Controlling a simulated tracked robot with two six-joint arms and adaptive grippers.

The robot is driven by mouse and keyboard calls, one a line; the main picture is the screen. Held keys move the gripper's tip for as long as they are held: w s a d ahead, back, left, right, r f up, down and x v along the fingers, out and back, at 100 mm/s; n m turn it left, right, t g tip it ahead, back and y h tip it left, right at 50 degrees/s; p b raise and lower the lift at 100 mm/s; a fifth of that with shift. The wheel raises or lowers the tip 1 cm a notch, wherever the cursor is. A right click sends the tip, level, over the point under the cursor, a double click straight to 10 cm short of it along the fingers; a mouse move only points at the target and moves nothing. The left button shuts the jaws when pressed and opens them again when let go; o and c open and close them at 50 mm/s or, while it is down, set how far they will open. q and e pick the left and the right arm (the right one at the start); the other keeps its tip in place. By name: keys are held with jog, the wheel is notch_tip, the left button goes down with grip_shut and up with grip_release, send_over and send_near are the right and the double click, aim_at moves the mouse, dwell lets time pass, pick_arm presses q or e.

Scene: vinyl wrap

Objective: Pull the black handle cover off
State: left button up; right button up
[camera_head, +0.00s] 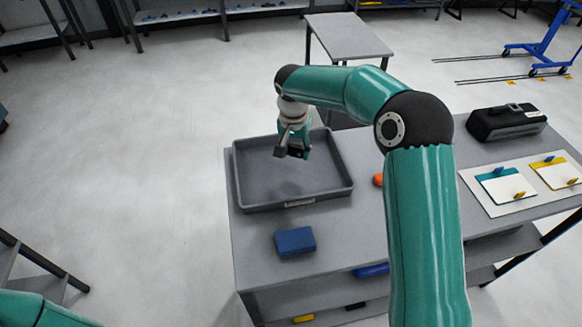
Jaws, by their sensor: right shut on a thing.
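My right gripper (292,152) hangs above the grey tray (240,185), pointing down. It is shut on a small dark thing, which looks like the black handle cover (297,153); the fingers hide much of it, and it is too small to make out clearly. A soft shadow lies on the tray floor below, so the gripper is clear of the floor. My left gripper is out of view; only a piece of my left arm shows at the bottom left.
A blue block (295,241) lies in front of the tray on the grey table (350,228). An orange thing (378,180) is partly behind my right arm. At right are a white board (484,204) with teal and yellow panels, and a black case (507,122). The tray looks empty.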

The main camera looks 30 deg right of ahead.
aim_at(296, 157)
jog(key=shift+f+b, duration=1.05)
jog(key=shift+f, duration=1)
jog(key=o, duration=1.4)
jog(key=shift+c, duration=0.2)
notch_tip(296, 157, up, 12)
jog(key=s+a, duration=0.1)
jog(key=shift+a, duration=0.15)
jog(key=shift+s+f, duration=0.15)
